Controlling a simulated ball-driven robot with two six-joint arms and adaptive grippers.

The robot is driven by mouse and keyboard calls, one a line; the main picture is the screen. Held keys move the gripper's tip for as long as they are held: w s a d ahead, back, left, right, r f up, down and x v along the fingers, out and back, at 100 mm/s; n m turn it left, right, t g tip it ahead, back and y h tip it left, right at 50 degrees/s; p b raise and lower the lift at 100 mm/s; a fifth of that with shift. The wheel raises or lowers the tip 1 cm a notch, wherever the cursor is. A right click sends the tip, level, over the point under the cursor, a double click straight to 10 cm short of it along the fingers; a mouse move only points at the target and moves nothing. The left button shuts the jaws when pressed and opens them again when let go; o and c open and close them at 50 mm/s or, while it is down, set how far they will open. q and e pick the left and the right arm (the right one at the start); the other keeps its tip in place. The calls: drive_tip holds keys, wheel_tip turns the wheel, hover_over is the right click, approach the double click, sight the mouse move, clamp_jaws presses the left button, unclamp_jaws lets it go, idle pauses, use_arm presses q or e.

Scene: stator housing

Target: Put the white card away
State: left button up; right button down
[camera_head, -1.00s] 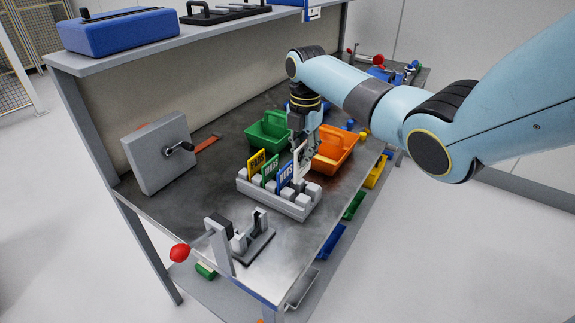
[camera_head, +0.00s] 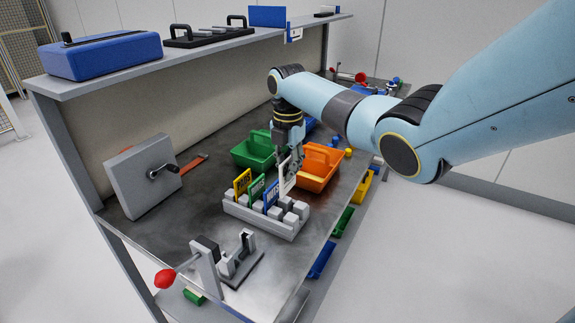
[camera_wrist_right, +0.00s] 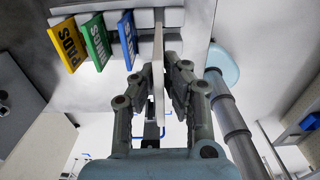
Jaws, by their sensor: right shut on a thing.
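The white card (camera_head: 288,178) is upright in my right gripper (camera_head: 290,162), above the right part of the grey slotted rack (camera_head: 262,218). In the right wrist view the card (camera_wrist_right: 158,75) shows edge-on between the two fingers of the right gripper (camera_wrist_right: 160,85). The rack holds a yellow card (camera_head: 242,184), a green card (camera_head: 257,188) and a blue card (camera_head: 272,194) standing in a row to the left of the white card. I cannot tell whether the white card's lower edge is inside a slot. My left gripper is not in view.
A green bin (camera_head: 254,150) and an orange bin (camera_head: 318,168) stand behind the rack. A toggle clamp with a red knob (camera_head: 165,278) is at the near end of the bench (camera_head: 190,225). A grey box with a crank (camera_head: 143,177) stands at left.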

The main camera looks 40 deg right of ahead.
sight(288, 191)
drive_tip(key=shift+f+b, duration=1.5)
drive_tip(key=shift+f, duration=0.95)
drive_tip(key=shift+r, duration=0.15)
drive_tip(key=shift+p, duration=0.35)
drive_tip(key=shift+f+b, duration=2.25)
drive_tip(key=shift+f, duration=0.65)
drive_tip(key=c, duration=1.4)
unclamp_jaws()
drive_tip(key=shift+o, duration=0.2)
wheel_tip(288, 191, up, 12)
